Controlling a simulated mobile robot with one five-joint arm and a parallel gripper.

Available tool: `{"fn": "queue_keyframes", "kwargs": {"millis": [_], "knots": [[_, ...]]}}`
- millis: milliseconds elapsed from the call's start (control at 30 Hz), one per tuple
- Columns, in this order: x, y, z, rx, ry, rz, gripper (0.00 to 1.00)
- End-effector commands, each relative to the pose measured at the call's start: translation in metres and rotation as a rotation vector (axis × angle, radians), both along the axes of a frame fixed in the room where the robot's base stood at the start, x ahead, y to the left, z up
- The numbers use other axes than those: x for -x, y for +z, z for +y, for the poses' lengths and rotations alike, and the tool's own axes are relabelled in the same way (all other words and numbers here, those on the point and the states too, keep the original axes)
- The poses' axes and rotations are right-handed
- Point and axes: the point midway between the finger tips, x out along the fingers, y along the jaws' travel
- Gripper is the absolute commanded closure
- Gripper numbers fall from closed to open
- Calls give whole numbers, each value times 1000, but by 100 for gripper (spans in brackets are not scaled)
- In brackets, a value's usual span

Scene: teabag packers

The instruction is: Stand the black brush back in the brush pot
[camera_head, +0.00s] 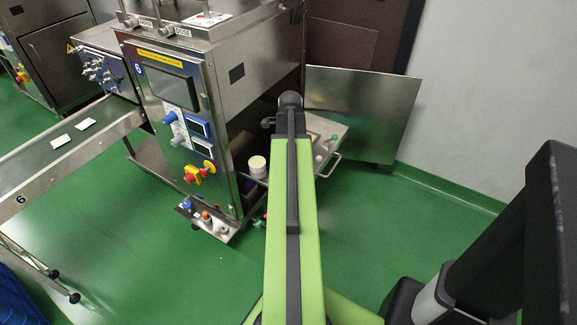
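No black brush can be made out in this view. A small white pot-like cylinder (257,167) with a cream top stands beside the machine, just left of my arm. I cannot tell whether it is the brush pot. My green and black arm reaches up the middle of the view and ends in a dark rounded joint over the machine's side shelf. My gripper's fingers do not show. The arm hides part of the shelf and what lies beneath it.
A steel packing machine (178,130) with a control panel stands left of centre. A conveyor (60,160) with white packets runs left from it. A steel shelf (329,140) with a handle sticks out behind my arm. A steel panel (375,112) stands behind. Green floor is clear at right.

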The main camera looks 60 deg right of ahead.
Motion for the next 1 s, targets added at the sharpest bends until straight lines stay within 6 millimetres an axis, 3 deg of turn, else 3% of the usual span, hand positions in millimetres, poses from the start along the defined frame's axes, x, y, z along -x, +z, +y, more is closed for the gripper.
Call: {"fn": "queue_keyframes", "kwargs": {"millis": [333,367,500,833,1000], "knots": [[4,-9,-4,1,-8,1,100],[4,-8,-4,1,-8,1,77],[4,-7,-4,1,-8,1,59],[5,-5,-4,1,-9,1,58],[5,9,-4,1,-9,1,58]]}}
